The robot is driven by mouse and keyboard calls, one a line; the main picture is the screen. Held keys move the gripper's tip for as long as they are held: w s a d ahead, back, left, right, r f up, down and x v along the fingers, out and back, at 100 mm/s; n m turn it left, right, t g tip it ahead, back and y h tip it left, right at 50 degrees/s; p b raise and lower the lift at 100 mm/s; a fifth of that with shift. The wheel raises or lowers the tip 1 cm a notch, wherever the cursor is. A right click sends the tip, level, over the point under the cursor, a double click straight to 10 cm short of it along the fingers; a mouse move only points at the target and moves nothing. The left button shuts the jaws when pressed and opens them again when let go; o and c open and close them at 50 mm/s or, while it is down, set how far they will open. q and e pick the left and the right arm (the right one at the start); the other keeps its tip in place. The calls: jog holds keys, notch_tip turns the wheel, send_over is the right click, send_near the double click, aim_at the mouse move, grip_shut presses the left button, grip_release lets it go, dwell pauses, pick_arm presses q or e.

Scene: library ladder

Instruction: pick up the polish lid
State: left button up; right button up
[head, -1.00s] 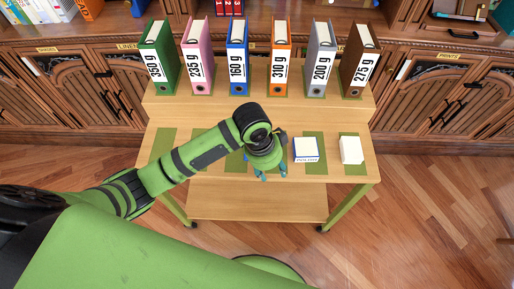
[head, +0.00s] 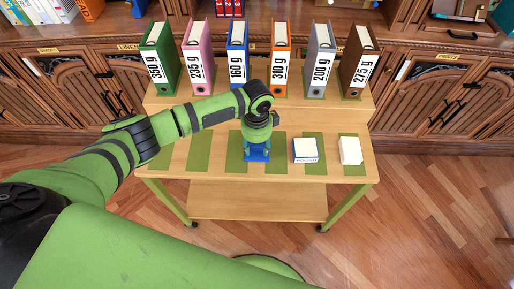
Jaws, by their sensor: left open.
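My left gripper (head: 257,148) reaches over the front shelf of the cart from the left, pointing down. It is open. Directly beneath and between its fingers is a blue object (head: 257,154), partly hidden by the gripper; I cannot tell for certain whether it is the polish lid or whether the fingers touch it. Right of it, a white box with a blue edge and a label too small to read (head: 305,151) lies on a green strip. A plain white block (head: 350,151) sits farther right. My right gripper is not in view.
The wooden cart (head: 210,175) has a raised back shelf with several labelled binders: green (head: 160,58), pink (head: 197,60), blue (head: 237,60), orange (head: 280,60), grey (head: 320,60) and brown (head: 359,62). Cabinets stand behind.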

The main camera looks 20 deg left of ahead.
pick_arm(q)
jog(key=shift+f, duration=0.15)
grip_shut()
